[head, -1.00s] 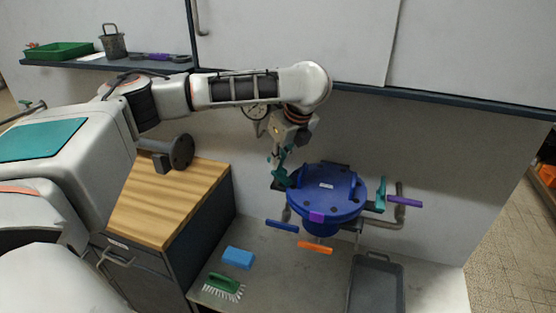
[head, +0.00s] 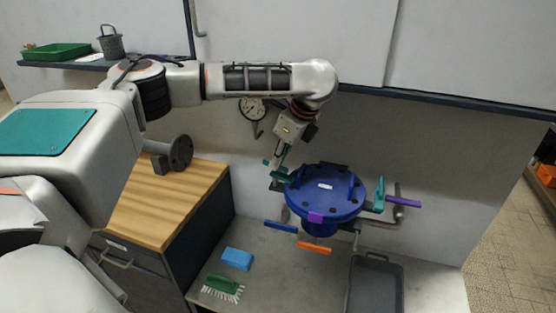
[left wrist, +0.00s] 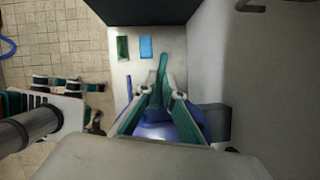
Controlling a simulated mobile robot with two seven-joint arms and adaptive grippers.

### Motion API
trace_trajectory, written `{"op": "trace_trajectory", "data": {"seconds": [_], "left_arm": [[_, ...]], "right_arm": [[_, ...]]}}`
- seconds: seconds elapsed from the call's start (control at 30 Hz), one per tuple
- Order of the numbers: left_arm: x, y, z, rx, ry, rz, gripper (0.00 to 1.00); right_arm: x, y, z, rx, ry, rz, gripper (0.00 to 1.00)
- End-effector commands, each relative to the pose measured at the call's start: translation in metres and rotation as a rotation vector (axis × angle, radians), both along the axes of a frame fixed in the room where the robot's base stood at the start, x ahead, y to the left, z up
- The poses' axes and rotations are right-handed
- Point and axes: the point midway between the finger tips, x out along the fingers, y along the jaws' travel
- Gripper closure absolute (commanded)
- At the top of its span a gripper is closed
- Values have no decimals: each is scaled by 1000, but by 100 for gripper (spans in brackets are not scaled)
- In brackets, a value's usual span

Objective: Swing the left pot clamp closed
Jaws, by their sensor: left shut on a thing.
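The blue pot (head: 325,205) with its round lid stands on the grey bench. The teal left pot clamp (head: 281,176) is at the lid's left edge, with its lever tilted up and out to the left. My left gripper (head: 279,164) reaches down from above and is shut on this lever. In the left wrist view the teal lever (left wrist: 162,75) stands between my two teal-padded fingers, with the blue pot (left wrist: 155,131) below. The teal right clamp (head: 380,194) stands upright at the lid's right edge. My right gripper is not in view.
A blue handle (head: 281,226), an orange handle (head: 314,248) and a purple handle (head: 404,202) surround the pot. A gauge (head: 252,108) is on the wall behind. A blue sponge (head: 238,258), a green brush (head: 222,285) and a grey tray (head: 376,287) lie in front.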

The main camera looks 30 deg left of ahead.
Motion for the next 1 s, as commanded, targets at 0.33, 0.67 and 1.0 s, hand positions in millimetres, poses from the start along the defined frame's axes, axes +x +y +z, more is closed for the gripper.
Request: {"op": "trace_trajectory", "data": {"seconds": [0.33, 0.67, 1.0], "left_arm": [[0, 0, 0, -1, 0, 0, 76], [0, -4, 9, -1, -1, -1, 76], [1, -29, 69, 0, -4, -3, 76]], "right_arm": [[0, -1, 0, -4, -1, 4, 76], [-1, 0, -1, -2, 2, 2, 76], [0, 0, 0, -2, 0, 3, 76]]}}
